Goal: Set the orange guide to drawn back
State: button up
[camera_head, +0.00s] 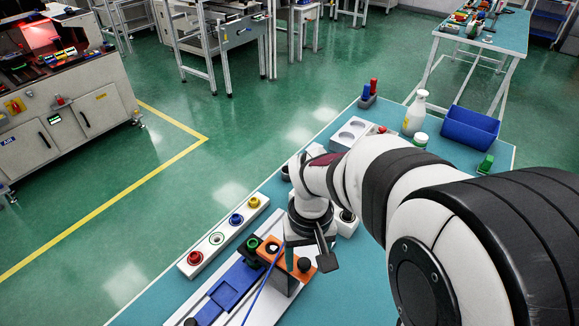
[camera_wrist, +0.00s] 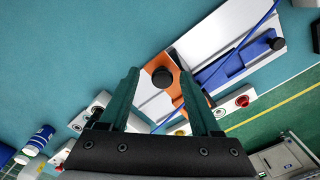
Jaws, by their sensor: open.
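The orange guide (camera_head: 270,249) sits on a white fixture beside a blue block (camera_head: 232,288) on the teal bench, and a black round knob (camera_head: 304,264) stands on its near end. In the wrist view the orange guide (camera_wrist: 180,92) and its black knob (camera_wrist: 162,77) lie ahead of my gripper (camera_wrist: 158,74). The two dark green fingers are spread apart, one on each side of the knob in the picture. I cannot tell whether they touch it. In the head view my arm hides part of the fixture, and my gripper (camera_head: 318,250) is just right of the guide.
A white button strip (camera_head: 205,259) with red, green, blue and yellow buttons lies left of the fixture. A thin blue cable (camera_wrist: 236,48) crosses the fixture. A spray bottle (camera_head: 415,113) and a blue bin (camera_head: 470,133) stand at the bench's far end.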

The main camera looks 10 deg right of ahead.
notch_tip(320, 180, up, 16)
jog(key=shift+f, duration=0.15)
jog(key=shift+s, duration=0.1)
jog(key=s+a+f+m+y, duration=0.1)
jog(key=s+f+m, duration=0.1)
jog(key=s+f, duration=0.3)
jog(key=s+f+m, duration=0.3)
jog(key=s+f, duration=0.1)
jog(key=s, duration=0.8)
jog(key=shift+a+f+m+y, duration=0.3)
jog(key=shift+a+f+y, duration=0.05)
jog(key=shift+f+y, duration=0.05)
